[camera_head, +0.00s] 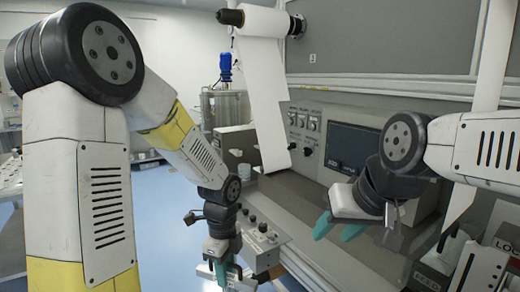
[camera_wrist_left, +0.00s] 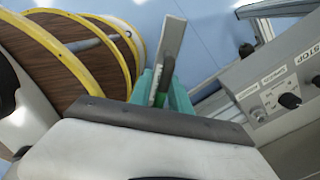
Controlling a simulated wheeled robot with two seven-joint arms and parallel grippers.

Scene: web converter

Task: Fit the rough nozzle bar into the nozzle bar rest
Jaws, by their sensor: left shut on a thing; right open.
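My left gripper (camera_head: 222,272) is low in the middle of the head view, its teal fingers pointing down. In the left wrist view the teal fingers (camera_wrist_left: 165,95) are shut on a flat grey bar, which I take for the rough nozzle bar (camera_wrist_left: 172,42). The bar sticks out beyond the fingertips. In the head view only small pale parts show around the fingers. My right gripper (camera_head: 338,230) is open and empty in front of the machine, its teal fingers apart and pointing left. I cannot make out the nozzle bar rest with certainty in either view.
A control box (camera_head: 263,238) with knobs stands just right of my left gripper; it also shows in the left wrist view (camera_wrist_left: 285,85). Brown rolls with yellow rims (camera_wrist_left: 75,60) are at left there. A white web (camera_head: 265,110) hangs before the machine panel with a screen (camera_head: 350,147).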

